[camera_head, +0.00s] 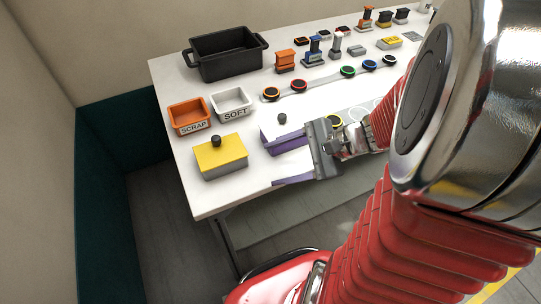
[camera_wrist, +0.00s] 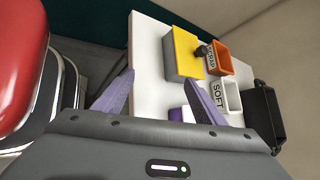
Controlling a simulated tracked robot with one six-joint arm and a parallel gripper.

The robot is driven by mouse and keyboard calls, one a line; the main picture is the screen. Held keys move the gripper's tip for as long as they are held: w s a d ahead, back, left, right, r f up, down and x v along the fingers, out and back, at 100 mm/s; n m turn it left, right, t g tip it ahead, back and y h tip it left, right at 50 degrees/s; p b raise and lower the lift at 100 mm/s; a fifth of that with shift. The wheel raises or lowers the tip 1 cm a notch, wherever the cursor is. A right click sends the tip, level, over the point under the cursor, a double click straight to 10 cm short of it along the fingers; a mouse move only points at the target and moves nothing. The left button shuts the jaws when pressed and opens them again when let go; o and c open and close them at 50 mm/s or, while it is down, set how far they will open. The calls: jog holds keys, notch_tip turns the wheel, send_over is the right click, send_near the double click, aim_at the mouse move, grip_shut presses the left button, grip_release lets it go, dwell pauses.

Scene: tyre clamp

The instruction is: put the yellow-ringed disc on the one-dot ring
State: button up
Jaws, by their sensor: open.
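A disc with a yellow ring (camera_head: 335,120) lies on the table in the head view, partly hidden behind my wrist. Another disc with a yellow-orange ring (camera_head: 271,94) sits at the left end of a row of ringed discs. Pale ring outlines (camera_head: 358,112) show on the table beside my arm, partly covered by it; I cannot make out their dots. My gripper (camera_head: 277,166) is open and empty, its purple fingers spread over the front of the table. The wrist view shows both fingers (camera_wrist: 160,92) apart with nothing between them, and no disc.
A yellow-topped box (camera_head: 222,153) with a black knob stands at front left. A purple-and-white box (camera_head: 270,132) is partly behind my gripper. The SCRAP bin (camera_head: 188,113), SOFT bin (camera_head: 231,103) and a black crate (camera_head: 225,55) stand behind. Several small blocks line the back.

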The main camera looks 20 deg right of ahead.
jog(key=s+a+r+n+g+h, duration=0.3)
jog(key=s+a+n+h, duration=0.15)
jog(key=n, duration=0.55)
notch_tip(320, 180, up, 8)
jog(key=n+t+h, duration=0.2)
jog(key=n+h, duration=0.2)
jog(key=n, duration=0.3)
jog(key=shift+s+a+f+n+t, duration=0.2)
jog(key=shift+s+n+t, duration=0.1)
jog(key=shift+s, duration=0.15)
